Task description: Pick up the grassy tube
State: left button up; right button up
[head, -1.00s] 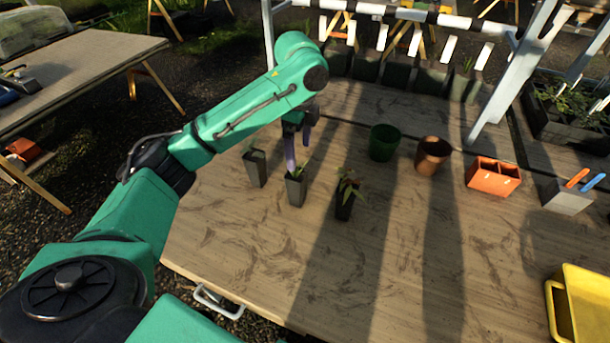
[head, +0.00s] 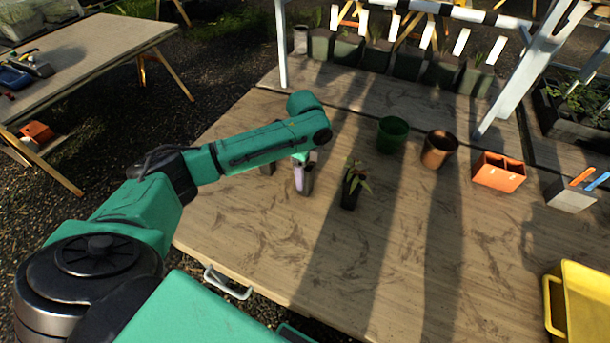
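Three dark square tubes stand on the wooden table. The right one (head: 350,193) is upright and holds a leafy plant with green and reddish leaves. The middle one (head: 306,187) is partly covered by my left gripper (head: 301,176), which is lowered at it with a pale purple finger in front. The left one (head: 268,169) is mostly hidden behind my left arm. The plants of the middle and left tubes are hidden now, so I cannot tell which is grassy. The gap between my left fingers does not show. My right gripper is out of view.
A yellow crate (head: 585,305) is at the right front. The front middle table (head: 400,260) is clear.

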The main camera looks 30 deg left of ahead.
pick_arm(q)
grip_shut()
jog(key=shift+r, duration=0.2)
